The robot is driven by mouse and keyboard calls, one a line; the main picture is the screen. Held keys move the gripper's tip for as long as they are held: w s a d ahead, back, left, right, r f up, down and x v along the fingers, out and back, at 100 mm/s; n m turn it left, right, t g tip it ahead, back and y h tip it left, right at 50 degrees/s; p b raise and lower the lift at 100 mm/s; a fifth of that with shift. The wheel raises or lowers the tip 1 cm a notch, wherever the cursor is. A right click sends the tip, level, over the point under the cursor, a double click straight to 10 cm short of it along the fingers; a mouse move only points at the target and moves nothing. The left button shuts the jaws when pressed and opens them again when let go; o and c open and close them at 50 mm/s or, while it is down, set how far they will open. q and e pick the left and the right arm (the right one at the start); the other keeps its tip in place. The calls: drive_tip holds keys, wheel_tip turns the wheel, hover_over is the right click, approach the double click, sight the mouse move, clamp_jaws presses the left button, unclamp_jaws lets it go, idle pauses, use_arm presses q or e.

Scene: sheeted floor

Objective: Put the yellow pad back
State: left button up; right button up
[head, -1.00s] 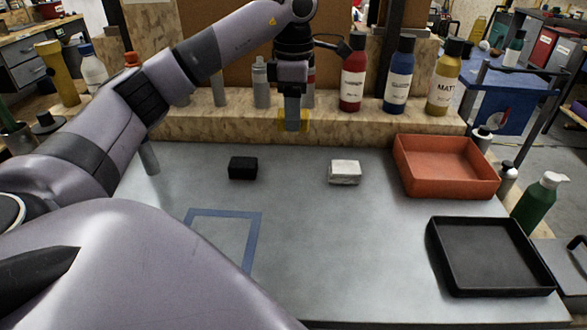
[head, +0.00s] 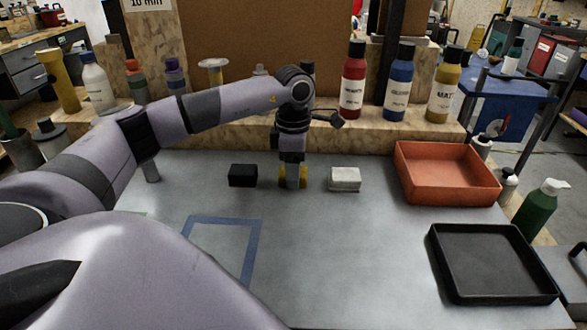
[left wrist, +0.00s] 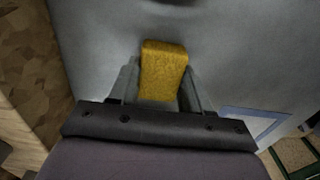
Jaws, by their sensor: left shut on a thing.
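The yellow pad (left wrist: 163,72) is between the fingers of my left gripper (left wrist: 158,88) in the left wrist view. In the head view my left gripper (head: 292,172) is shut on the pad, whose yellow edges (head: 282,182) show on both sides of the fingers. It is low over the grey table, between a black block (head: 243,175) and a white block (head: 345,179). I cannot tell whether the pad touches the table. My right gripper is not in view.
An orange tray (head: 446,198) and a black tray (head: 492,297) are at the right. A blue tape outline (head: 250,250) marks the table at front left. Red (head: 353,85), blue (head: 399,88) and yellow (head: 443,92) bottles stand on the back ledge. The middle front of the table is clear.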

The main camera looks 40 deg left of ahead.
use_arm(q)
drive_tip(key=shift+f, duration=0.15)
drive_tip(key=o, duration=1.1)
wheel_tip(320, 180, up, 12)
drive_tip(key=shift+r, duration=0.25)
